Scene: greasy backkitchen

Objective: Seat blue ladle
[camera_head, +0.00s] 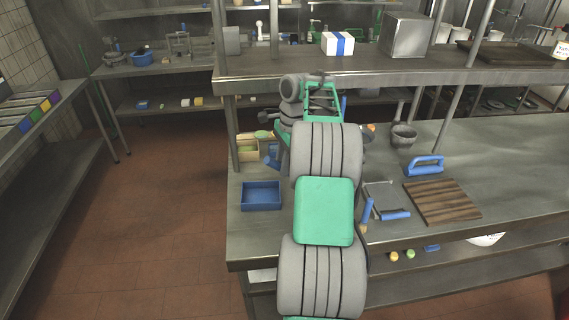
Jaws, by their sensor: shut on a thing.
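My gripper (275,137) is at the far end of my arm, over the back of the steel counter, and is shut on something. My arm and wrist hide most of it, and the fingertips do not show clearly. A blue piece (271,159) shows just below it, left of my arm; it may be part of the blue ladle, but its shape is too small and covered to be sure. A narrow blue strip (344,104) also shows right of my wrist, and I cannot tell what it belongs to. The ladle's bowl cannot be made out.
The counter (520,160) holds a blue tray (262,196), a wooden board (442,201), a blue-handled tool (425,166) and a grey pot (403,136). A wooden box (247,148) stands at the back left. A shelf (390,66) crosses above the counter. Floor is clear at left.

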